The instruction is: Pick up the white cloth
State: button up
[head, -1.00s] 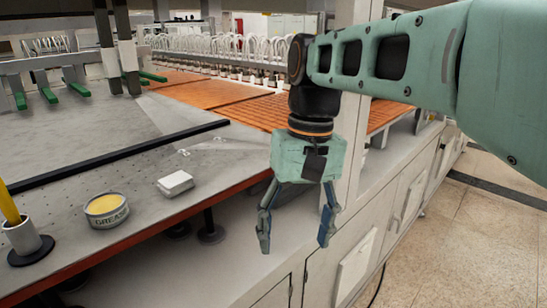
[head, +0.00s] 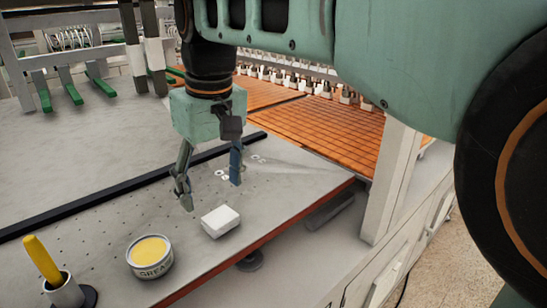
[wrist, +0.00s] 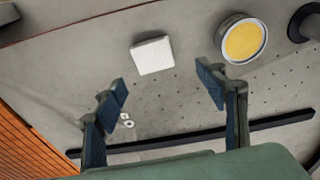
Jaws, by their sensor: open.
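The white cloth (head: 220,221) is a small folded block lying flat on the grey perforated table near its red-brown front edge. My gripper (head: 212,195) is open and empty, pointing down above the table, just behind the cloth in the head view. In the wrist view, the cloth (wrist: 152,55) lies beyond the fingertips, nearer the left finger, and my gripper (wrist: 165,82) shows its two fingers spread apart. The fingers do not touch the cloth.
A grease tin (head: 150,257) with yellow contents stands left of the cloth. Further left is a cup (head: 63,292) holding a yellow-handled tool. A black bar (head: 90,199) crosses the table behind. Two small white rings (head: 222,173) lie near the fingers. Orange slats (head: 315,128) are at the back right.

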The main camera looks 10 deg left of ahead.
aim_at(220, 216)
jog(key=f, duration=0.7)
jog(key=shift+w+d, duration=0.2)
jog(key=shift+w, duration=0.2)
jog(key=shift+c, duration=0.6)
jog(key=c, duration=0.9)
jog(key=shift+r, duration=0.25)
